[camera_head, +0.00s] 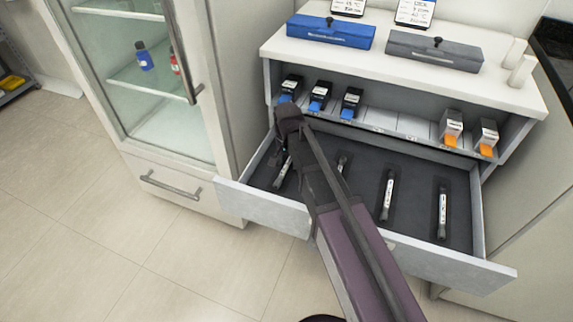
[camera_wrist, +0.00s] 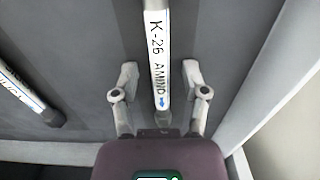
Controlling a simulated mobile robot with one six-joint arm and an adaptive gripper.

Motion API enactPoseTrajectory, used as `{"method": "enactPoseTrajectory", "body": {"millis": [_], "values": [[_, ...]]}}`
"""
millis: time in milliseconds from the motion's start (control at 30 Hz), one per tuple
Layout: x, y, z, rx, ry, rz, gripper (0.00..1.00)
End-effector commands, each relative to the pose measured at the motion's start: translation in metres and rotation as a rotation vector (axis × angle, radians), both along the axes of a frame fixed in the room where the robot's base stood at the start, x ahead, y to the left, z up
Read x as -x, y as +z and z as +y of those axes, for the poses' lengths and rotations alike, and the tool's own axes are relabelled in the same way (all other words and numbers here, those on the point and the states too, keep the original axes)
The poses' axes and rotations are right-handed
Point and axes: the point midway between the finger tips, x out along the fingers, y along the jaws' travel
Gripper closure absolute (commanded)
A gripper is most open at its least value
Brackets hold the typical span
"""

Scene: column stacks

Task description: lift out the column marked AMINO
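The column marked AMINO (camera_wrist: 157,45) lies in the wrist view as a white-labelled tube reading "K-26 AMINO" with a blue arrow. My gripper (camera_wrist: 160,72) is open, with one finger on each side of the column and a visible gap on both sides. How high the fingertips are above it is hard to tell. In the head view, a column (camera_head: 283,173) partly shows at the drawer's left end, beside my arm, and appears to be the same one. My arm hides the fingertips there.
The open drawer (camera_head: 455,264) has a dark liner and other columns (camera_head: 388,196), (camera_head: 442,212). A neighbouring column (camera_wrist: 25,92) lies left in the wrist view; the drawer wall is close on the right. Above the drawer, a shelf holds small boxes (camera_head: 320,97). A glass-door cabinet (camera_head: 185,160) stands left.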

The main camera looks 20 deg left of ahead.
Motion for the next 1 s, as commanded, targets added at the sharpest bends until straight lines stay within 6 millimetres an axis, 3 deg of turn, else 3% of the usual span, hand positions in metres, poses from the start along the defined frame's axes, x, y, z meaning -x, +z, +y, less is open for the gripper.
{"method": "enactPoseTrajectory", "body": {"millis": [33,133,167,667,1000], "values": [[0.0,0.0,0.0,0.0,0.0,0.0,0.66],[0.0,0.0,0.0,0.0,0.0,0.0,0.95],[0.0,0.0,0.0,0.0,0.0,0.0,1.0],[0.0,0.002,0.0,0.0,0.0,0.0,1.0],[0.0,0.02,0.0,0.0,0.001,0.0,1.0]]}}
